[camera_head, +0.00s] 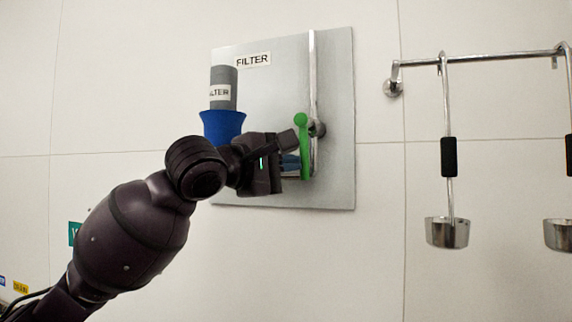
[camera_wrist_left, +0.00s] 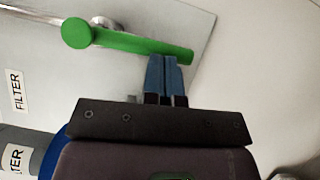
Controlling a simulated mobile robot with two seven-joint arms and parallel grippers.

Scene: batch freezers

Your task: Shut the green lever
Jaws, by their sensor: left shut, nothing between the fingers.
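The green lever (camera_head: 304,146) is on the grey filter panel (camera_head: 334,100), at a pipe fitting right of centre. In the head view it hangs nearly vertical, with its round knob at the top. In the left wrist view the green lever (camera_wrist_left: 130,44) runs across the top, knob at the left. My left gripper (camera_head: 293,166) is at the lever's lower part, on its left side. In the left wrist view its blue fingertips (camera_wrist_left: 166,62) are together, with nothing between them, close to the lever's far end. Whether they touch it I cannot tell. My right gripper is not in view.
A grey filter cylinder (camera_head: 223,87) in a blue holder (camera_head: 222,125) is left of the lever. A vertical metal pipe (camera_head: 312,75) runs above the fitting. Ladles (camera_head: 447,232) hang from a rail (camera_head: 480,57) at the right. The wall between panel and ladles is clear.

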